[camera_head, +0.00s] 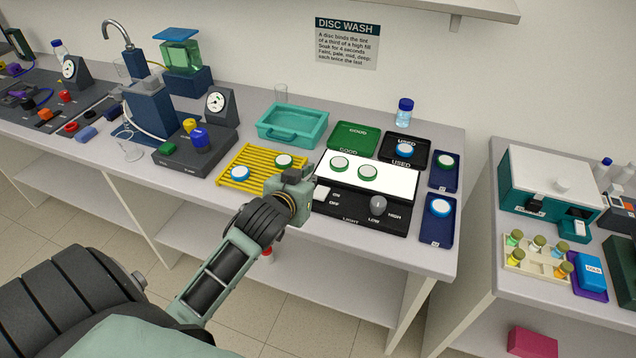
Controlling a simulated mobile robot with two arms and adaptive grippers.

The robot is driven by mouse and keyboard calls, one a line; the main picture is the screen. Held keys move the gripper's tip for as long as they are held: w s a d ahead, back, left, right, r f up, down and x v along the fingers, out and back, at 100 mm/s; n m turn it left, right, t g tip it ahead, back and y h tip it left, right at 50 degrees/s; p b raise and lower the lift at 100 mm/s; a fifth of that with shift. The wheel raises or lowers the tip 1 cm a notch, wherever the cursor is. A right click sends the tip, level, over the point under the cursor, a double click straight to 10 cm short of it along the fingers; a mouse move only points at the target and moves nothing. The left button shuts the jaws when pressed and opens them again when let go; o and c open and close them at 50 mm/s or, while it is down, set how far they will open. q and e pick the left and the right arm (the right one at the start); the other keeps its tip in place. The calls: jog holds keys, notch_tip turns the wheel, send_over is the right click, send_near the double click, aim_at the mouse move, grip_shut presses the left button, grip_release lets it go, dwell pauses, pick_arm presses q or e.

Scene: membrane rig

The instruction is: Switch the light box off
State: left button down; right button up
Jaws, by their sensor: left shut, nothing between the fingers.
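The light box (396,180) stands at the front of the bench, with a bright white top and a black control strip. On the strip, a white rocker switch (321,193) sits at the left beside the ON and OFF labels. A grey knob (378,204) marked LOW and HIGH is to its right. Two green-rimmed white discs (340,163) lie on the white top. My left gripper (299,180) is shut and empty, just left of the switch, by the box's left edge. Contact with the switch cannot be told. My right gripper is not in view.
A yellow rack (247,157) with two discs is left of the gripper. A teal tray (293,125), a green GOOD mat (353,138) and a black USED mat (405,150) lie behind the box. Blue pads (438,229) with discs lie right.

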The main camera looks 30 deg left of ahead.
pick_arm(q)
jog(key=p, duration=0.2)
send_over(318, 196)
jog(key=f, duration=0.3)
jog(key=shift+w+a, duration=0.1)
jog(key=shift+w, duration=0.2)
notch_tip(318, 196, down, 3)
jog(key=shift+s+r, duration=0.15)
jog(key=shift+r, duration=0.05)
jog(key=shift+s+f+p, duration=0.2)
jog(key=shift+f+p, duration=0.2)
jog(key=shift+f, duration=0.35)
jog(key=shift+f, duration=0.1)
